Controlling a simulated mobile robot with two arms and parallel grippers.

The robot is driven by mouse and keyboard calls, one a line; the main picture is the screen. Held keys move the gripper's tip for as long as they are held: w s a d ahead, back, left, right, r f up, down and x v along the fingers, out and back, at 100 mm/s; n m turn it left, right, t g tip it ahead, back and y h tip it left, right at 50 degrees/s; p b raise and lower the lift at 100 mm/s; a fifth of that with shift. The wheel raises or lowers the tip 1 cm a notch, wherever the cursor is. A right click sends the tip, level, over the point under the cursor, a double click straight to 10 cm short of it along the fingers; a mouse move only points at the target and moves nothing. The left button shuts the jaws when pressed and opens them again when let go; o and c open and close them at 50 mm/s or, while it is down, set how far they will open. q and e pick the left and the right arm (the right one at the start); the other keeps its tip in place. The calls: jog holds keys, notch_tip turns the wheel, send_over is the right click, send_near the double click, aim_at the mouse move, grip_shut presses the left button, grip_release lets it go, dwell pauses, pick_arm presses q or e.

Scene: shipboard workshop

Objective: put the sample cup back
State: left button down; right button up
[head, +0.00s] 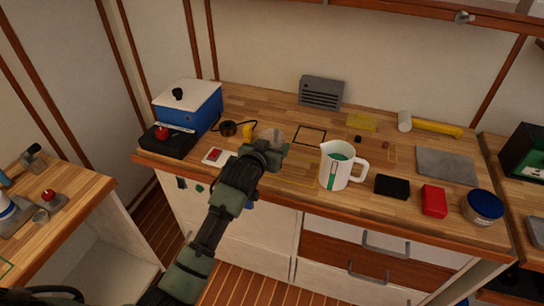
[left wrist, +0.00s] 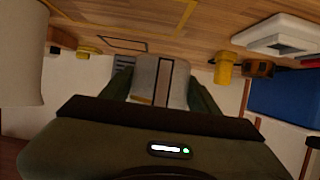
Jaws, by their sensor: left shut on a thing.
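The sample cup (head: 273,134), a small greyish cup, is in my left gripper (head: 272,150) over the front left part of the wooden counter (head: 240,108). In the left wrist view the cup (left wrist: 150,78) sits between the two dark fingers of the left gripper (left wrist: 160,88), which are shut on it. A darker vertical stripe shows on its side. The gripper hides much of the cup in the head view. A black square outline (head: 325,133) and a yellow outline (head: 300,183) are marked on the counter. My right gripper is not in view.
A white jug (head: 335,172) with green stands right of the gripper. A white device (head: 215,157), a yellow item (head: 248,131), a black coil (head: 228,128) and a blue box (head: 190,105) are left. A black wallet-like item (head: 392,186), red block (head: 433,201) and blue tub (head: 482,207) are right.

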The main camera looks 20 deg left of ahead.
pick_arm(q)
jog(key=shift+f, duration=2.05)
jog(key=shift+f, duration=0.15)
jog(key=shift+c, duration=2)
grip_release()
jog(key=shift+r, duration=0.2)
jog(key=v, duration=1.2)
